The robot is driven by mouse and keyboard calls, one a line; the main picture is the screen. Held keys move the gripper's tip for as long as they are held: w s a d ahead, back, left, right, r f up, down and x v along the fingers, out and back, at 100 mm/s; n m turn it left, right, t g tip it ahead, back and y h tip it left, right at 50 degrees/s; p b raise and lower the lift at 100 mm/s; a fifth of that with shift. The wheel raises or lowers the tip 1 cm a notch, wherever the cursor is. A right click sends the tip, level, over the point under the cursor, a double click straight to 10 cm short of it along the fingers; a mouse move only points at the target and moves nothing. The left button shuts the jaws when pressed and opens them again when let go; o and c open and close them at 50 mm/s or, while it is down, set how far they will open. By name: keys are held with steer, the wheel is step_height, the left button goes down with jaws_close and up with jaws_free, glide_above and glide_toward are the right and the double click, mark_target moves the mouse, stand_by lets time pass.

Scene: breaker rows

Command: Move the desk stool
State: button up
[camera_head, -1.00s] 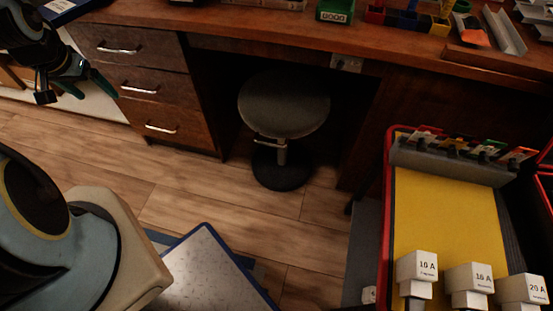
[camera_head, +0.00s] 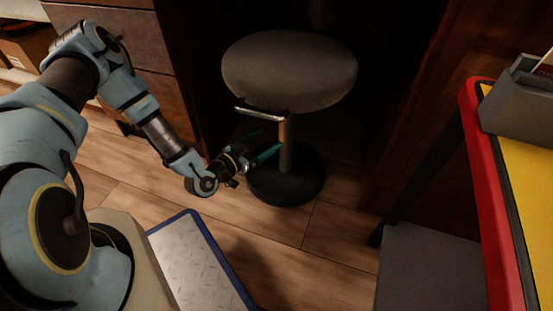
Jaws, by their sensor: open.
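The desk stool (camera_head: 290,68) stands upright in the dark knee space under the desk. It has a round grey seat, a metal post and a round black base (camera_head: 285,185). A pale metal handle bar (camera_head: 260,113) sticks out at the front left, just below the seat. My gripper (camera_head: 262,144) is open and empty. Its two green-tipped fingers point right, below the handle bar and left of the post. I cannot tell whether the fingers touch the stool.
The desk drawers (camera_head: 128,40) stand left of the stool. A red-rimmed cart with a yellow top (camera_head: 535,170) stands at the right, with a grey lower shelf (camera_head: 430,270). A blue-edged metal plate (camera_head: 200,265) is at the front. Bare wood floor (camera_head: 305,245) lies before the stool.

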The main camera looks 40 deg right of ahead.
mark_target(291, 131)
steer(key=shift+s+d+f+h+b, duration=0.2)
steer(key=shift+s+d+f+b, duration=0.1)
steer(key=shift+s+f, duration=0.15)
steer(key=shift+s+d+f+h+b, duration=0.2)
steer(key=shift+s+d+f, duration=0.1)
steer(key=shift+f, duration=0.25)
steer(key=shift+r, duration=0.1)
steer(key=d+b, duration=0.1)
steer(key=d, duration=0.2)
steer(key=w+d+b, duration=0.1)
steer(key=d, duration=0.2)
steer(key=d+b, duration=0.2)
steer(key=d, duration=0.1)
steer(key=shift+w+d, duration=0.1)
steer(key=shift+w, duration=0.3)
steer(key=shift+w+d, duration=0.1)
steer(key=shift+d, duration=0.55)
jaws_close()
